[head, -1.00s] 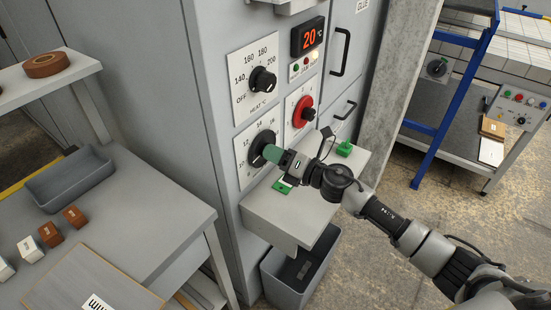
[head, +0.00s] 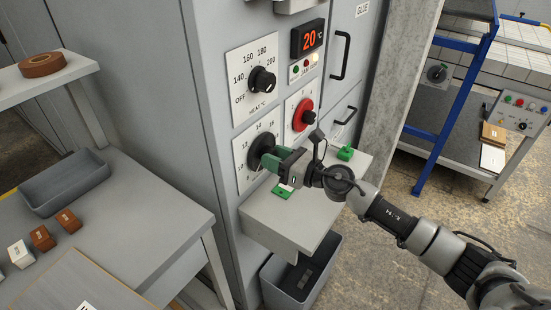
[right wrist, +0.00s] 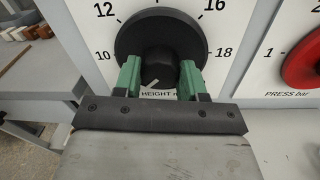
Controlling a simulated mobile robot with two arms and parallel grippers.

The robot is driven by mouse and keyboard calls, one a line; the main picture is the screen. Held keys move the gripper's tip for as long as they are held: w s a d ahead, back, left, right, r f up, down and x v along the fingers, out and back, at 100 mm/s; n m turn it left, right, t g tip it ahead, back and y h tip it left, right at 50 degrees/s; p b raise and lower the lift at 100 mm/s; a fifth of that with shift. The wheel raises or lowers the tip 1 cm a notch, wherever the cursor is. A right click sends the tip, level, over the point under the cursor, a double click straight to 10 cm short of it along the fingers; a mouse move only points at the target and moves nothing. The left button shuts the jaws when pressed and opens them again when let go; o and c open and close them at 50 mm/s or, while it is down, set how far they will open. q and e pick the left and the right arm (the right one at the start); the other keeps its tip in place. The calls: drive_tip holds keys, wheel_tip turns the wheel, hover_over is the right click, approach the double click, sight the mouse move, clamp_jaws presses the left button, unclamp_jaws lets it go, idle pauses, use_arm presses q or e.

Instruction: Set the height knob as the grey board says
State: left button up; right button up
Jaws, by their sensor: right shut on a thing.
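The black height knob (head: 262,146) sits on a white dial plate on the grey cabinet. In the right wrist view the knob (right wrist: 160,38) is ringed by the numbers 10, 12, 16 and 18, with HEIGHT printed below. My left gripper is out of view.
A heat knob (head: 262,80) and a red press knob (head: 304,113) are close by. A grey shelf (head: 290,220) with green pieces juts out below my right gripper. A grey bin (head: 300,285) stands under it. A blue-framed bench (head: 450,130) is at right.

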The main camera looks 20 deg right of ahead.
drive_tip(key=shift+f, duration=0.1)
idle(0.4)
drive_tip(key=o, duration=0.9)
drive_tip(key=shift+b+v, duration=1.7)
drive_tip(key=shift+v, duration=3.7)
